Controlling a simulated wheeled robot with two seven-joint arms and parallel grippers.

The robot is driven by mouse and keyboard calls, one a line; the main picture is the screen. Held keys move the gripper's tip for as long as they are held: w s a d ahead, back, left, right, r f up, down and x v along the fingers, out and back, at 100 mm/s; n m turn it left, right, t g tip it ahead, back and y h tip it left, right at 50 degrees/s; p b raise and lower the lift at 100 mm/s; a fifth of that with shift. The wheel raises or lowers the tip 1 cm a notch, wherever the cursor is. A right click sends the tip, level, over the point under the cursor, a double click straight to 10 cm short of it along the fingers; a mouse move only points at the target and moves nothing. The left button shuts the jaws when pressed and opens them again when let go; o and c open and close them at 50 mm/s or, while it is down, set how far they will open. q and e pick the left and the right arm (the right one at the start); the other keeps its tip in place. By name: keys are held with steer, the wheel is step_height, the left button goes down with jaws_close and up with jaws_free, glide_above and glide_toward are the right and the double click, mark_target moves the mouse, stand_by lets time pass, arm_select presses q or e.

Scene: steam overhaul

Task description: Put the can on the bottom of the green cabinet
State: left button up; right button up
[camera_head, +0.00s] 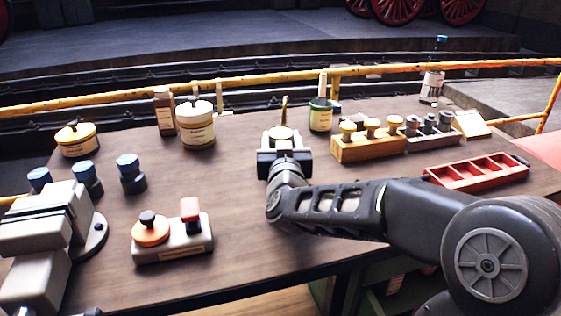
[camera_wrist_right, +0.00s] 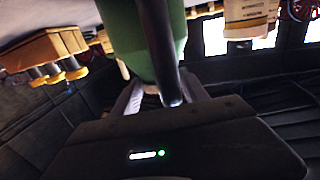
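A can with a pale top (camera_head: 283,132) and a thin brown spout stands on the workbench, mostly hidden by my right gripper (camera_head: 283,158). In the right wrist view a green body (camera_wrist_right: 120,35), apparently this can, fills the space ahead of the right gripper (camera_wrist_right: 160,95). A dark rod on its near side reaches down between the pale fingers. The fingers stand apart; I cannot tell whether they press on it. Another green can (camera_head: 320,117) stands to the right. My left gripper is out of view. A green frame (camera_head: 400,290) shows under the bench, possibly the cabinet.
A yellow rail (camera_head: 250,80) runs behind.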

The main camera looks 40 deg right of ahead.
jaws_close()
stand_by(0.3)
steer(key=shift+r, duration=0.1)
step_height(320, 180, up, 10)
steer(key=p, duration=0.3)
stand_by(0.4)
stand_by(0.5)
